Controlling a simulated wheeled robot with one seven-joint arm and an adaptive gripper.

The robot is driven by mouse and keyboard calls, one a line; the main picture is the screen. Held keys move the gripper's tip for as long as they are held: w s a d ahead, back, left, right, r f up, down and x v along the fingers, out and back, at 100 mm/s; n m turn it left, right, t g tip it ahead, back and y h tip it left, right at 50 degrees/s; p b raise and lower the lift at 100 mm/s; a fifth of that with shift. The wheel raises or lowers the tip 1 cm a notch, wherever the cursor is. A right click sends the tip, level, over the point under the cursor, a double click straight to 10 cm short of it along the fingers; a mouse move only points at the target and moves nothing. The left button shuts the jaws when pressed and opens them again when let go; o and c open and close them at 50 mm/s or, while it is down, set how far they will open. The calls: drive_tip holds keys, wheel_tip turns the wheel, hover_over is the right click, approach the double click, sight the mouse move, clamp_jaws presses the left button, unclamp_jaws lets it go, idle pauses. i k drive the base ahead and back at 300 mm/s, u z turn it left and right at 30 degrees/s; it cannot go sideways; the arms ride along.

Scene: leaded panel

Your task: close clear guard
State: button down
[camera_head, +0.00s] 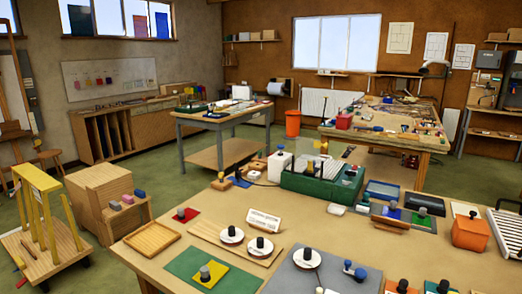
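A green bench machine (312,182) with a pale top stands toward the back of the near workbench. A faint, see-through yellowish pane (320,146) shows just above it and looks like the clear guard. Its edges are hard to make out, and I cannot tell its hinge or exact angle. A white container (279,166) stands close to the left of the machine. My gripper is not in view.
The near workbench (445,262) holds a wooden tray (152,238), white discs with black knobs, small coloured mats and an orange box (470,233). Two more worktables stand behind. Green floor is open between the tables.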

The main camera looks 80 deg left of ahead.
sight(318, 144)
drive_tip(key=u, duration=1.75)
